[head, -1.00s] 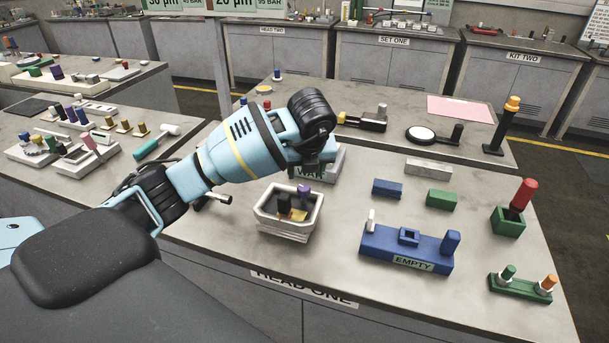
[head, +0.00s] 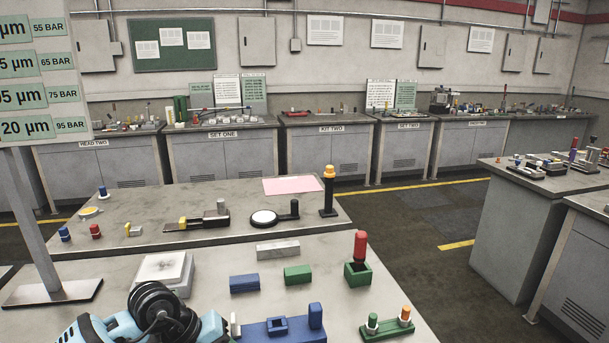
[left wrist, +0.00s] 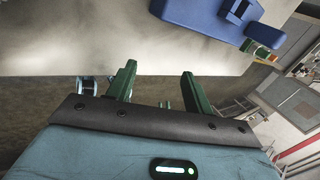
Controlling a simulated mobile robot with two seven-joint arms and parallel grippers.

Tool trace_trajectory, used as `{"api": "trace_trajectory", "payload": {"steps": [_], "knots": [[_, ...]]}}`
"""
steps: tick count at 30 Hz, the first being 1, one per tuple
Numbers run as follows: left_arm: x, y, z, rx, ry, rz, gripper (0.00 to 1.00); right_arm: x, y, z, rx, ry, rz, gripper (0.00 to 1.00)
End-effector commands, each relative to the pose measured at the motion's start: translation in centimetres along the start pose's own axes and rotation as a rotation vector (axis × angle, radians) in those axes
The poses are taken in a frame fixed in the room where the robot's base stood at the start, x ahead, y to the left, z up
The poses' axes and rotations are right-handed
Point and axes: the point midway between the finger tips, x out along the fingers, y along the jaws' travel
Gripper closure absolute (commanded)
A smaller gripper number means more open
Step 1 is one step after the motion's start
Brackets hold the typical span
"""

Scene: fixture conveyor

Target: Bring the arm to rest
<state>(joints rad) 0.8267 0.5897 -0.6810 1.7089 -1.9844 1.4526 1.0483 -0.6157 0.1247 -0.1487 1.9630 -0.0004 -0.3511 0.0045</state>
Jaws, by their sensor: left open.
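My left arm's light blue and black wrist (head: 165,312) shows at the bottom left of the head view, in front of the white box-shaped unit and left of the blue fixture. Its fingers do not show there. In the left wrist view my left gripper (left wrist: 158,85) has two dark green fingers standing wide apart, with nothing between them. The blue fixture (left wrist: 205,18) lies beyond the fingers at the top of that view, apart from them. My right gripper is in neither view.
On the near bench are the white unit (head: 165,268), a blue block (head: 244,284), a green block (head: 297,274), the blue fixture (head: 283,331), a green holder with a red-topped peg (head: 360,246) and a green two-peg base (head: 387,326). A sign post (head: 30,215) stands at left.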

Motion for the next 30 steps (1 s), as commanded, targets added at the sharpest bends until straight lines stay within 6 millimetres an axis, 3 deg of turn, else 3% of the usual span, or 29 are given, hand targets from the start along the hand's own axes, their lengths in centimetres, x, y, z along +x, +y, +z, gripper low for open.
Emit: {"api": "trace_trajectory", "payload": {"steps": [1, 3, 6, 11, 15, 20, 24, 26, 30], "knots": [[1.9, -1.2, -2.7, 0.004, 0.083, -0.118, 0.48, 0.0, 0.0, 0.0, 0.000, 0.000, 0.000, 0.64], [3.4, -3.3, -5.8, -0.005, 0.173, -0.295, 0.48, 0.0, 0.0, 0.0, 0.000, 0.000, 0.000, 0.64], [4.1, -5.8, -9.3, -0.062, 0.267, -0.549, 0.48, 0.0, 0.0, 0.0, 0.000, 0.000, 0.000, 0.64], [3.3, -8.2, -12.1, -0.261, 0.327, -0.926, 0.48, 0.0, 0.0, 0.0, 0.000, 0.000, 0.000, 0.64], [2.4, -7.5, -12.0, -0.534, 0.293, -1.191, 0.48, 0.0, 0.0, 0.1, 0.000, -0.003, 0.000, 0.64], [2.9, -3.2, -10.6, -0.930, 0.168, -1.371, 0.48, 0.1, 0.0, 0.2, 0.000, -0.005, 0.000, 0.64], [5.2, 3.4, -10.5, -1.323, 0.018, -1.394, 0.48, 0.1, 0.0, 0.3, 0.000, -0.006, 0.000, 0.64], [6.7, 6.7, -11.3, -1.497, -0.051, -1.360, 0.48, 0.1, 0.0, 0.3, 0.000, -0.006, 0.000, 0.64], [10.2, 14.2, -14.9, -1.861, -0.186, -1.209, 0.48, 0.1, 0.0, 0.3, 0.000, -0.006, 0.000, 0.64]]}}
